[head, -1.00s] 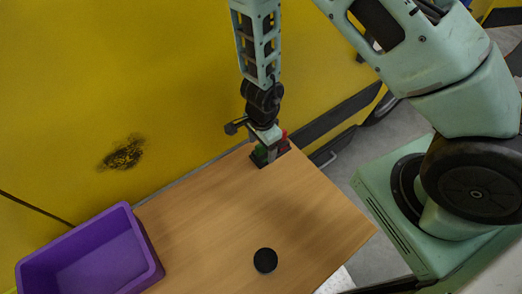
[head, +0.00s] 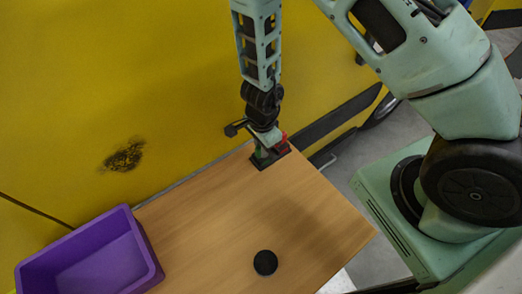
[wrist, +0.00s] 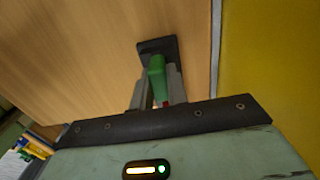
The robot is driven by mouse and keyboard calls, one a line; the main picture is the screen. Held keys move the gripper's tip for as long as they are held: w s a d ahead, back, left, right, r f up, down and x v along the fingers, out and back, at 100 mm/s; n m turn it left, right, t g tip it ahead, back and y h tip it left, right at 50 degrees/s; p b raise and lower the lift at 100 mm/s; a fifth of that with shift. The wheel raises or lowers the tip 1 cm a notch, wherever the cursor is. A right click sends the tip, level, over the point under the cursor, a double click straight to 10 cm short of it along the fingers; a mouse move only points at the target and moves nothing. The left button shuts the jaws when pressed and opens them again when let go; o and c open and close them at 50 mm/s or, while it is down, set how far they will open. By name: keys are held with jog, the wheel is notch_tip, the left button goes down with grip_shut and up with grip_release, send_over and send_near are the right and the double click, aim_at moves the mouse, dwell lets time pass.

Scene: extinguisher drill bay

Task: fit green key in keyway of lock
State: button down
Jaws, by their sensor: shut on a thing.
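The green key (head: 261,153) is between the fingers of my gripper (head: 268,147) at the table's far corner. In the wrist view my gripper (wrist: 158,74) is shut on the green key (wrist: 155,68), with a grey finger on each side. A dark base (head: 284,152), apparently part of the lock, sits directly below. It also shows past the key in the wrist view (wrist: 160,43). A red part (head: 281,142) stands beside the fingers. The keyway is hidden, so I cannot tell whether the key is in it.
A purple bin (head: 90,262) is at the left end of the wooden table (head: 215,215). A black round disc (head: 265,262) lies near the front. The yellow wall (head: 130,80) is close behind my gripper. The middle of the table is clear.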

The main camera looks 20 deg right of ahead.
jog(key=shift+r+p, duration=1.3)
jog(key=shift+r, duration=0.15)
jog(key=shift+r+p, duration=1.95)
jog(key=shift+r, duration=0.05)
